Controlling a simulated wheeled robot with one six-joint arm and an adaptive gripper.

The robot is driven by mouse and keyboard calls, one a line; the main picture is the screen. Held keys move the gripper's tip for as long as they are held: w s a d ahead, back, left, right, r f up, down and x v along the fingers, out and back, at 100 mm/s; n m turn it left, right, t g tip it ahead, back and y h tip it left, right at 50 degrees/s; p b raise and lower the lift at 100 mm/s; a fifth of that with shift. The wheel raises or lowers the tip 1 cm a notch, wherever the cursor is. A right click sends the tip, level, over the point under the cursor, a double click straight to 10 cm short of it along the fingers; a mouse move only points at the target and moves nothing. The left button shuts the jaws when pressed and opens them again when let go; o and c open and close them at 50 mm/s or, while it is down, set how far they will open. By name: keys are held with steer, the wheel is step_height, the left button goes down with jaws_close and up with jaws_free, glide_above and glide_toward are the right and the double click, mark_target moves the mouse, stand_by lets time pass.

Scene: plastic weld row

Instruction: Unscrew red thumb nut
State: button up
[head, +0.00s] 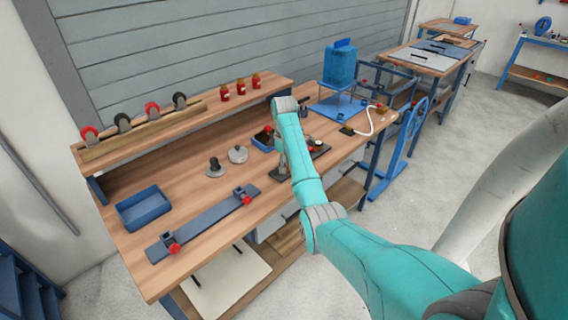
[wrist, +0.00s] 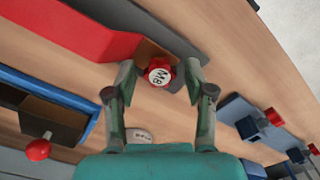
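A round red thumb nut (wrist: 160,72) with a white face marked "M8" shows in the wrist view, in front of a brown block. My gripper (wrist: 159,75) is open, with one finger on each side of the nut. Gaps show between the fingers and the nut, and its depth relative to the fingertips is hard to tell. In the head view my arm reaches over the middle of the workbench and hides most of the gripper and the nut.
A long blue-grey bar (head: 205,222) with red knobs and a blue tray (head: 144,208) lie on the left of the bench (head: 120,252). Red jars (head: 241,87) stand on the back shelf. A blue stand (head: 340,66) is at the right. In the wrist view, a red surface (wrist: 75,30) lies close by.

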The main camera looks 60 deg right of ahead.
steer(key=m, duration=0.5)
steer(key=shift+m, duration=0.4)
steer(key=m, duration=1)
steer(key=shift+m, duration=0.4)
steer(key=m, duration=0.6)
